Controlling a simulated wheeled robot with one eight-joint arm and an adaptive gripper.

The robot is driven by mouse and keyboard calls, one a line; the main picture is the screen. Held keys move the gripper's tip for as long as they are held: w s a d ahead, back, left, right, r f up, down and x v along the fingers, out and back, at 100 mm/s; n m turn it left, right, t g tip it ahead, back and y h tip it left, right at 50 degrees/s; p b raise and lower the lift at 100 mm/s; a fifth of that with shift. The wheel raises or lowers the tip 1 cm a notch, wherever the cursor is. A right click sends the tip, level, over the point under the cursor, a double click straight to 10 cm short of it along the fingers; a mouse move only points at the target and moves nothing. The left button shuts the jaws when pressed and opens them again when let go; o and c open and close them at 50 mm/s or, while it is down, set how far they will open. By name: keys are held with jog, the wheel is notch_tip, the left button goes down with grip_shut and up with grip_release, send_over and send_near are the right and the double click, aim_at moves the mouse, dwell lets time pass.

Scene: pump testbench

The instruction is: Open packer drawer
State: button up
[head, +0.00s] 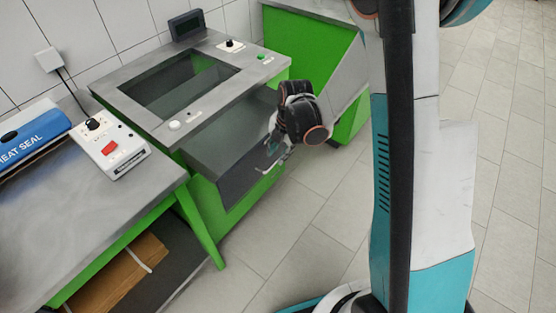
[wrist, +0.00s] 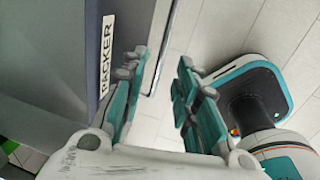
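The packer is a green-framed machine with a grey top (head: 150,82) and a rectangular opening in it. Below the top is the dark grey drawer front (head: 245,180); I cannot tell surely how far it stands out. In the wrist view the front carries a white PACKER label (wrist: 107,55). A thin metal handle bar (wrist: 168,35) runs along the front, in line with the gap between my fingers. My gripper (wrist: 160,62) is open with nothing clamped; it also shows at the drawer front in the head view (head: 269,153). Contact with the handle cannot be told.
A grey table (head: 80,215) stands at the left, with a blue heat sealer (head: 35,138) and a white control box (head: 110,150). Cardboard (head: 120,275) lies on its lower shelf. Another green unit (head: 305,45) stands behind. The tiled floor (head: 310,205) before the packer is clear.

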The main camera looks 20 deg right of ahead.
aim_at(277, 160)
jog(key=shift+w+a+f+b, duration=0.1)
jog(key=shift+f+b, duration=0.15)
jog(key=shift+f, duration=0.55)
jog(key=shift+w+a+f+b, duration=0.1)
jog(key=shift+f+b, duration=0.1)
jog(key=shift+f, duration=0.55)
grip_shut()
jog(key=shift+d, duration=0.15)
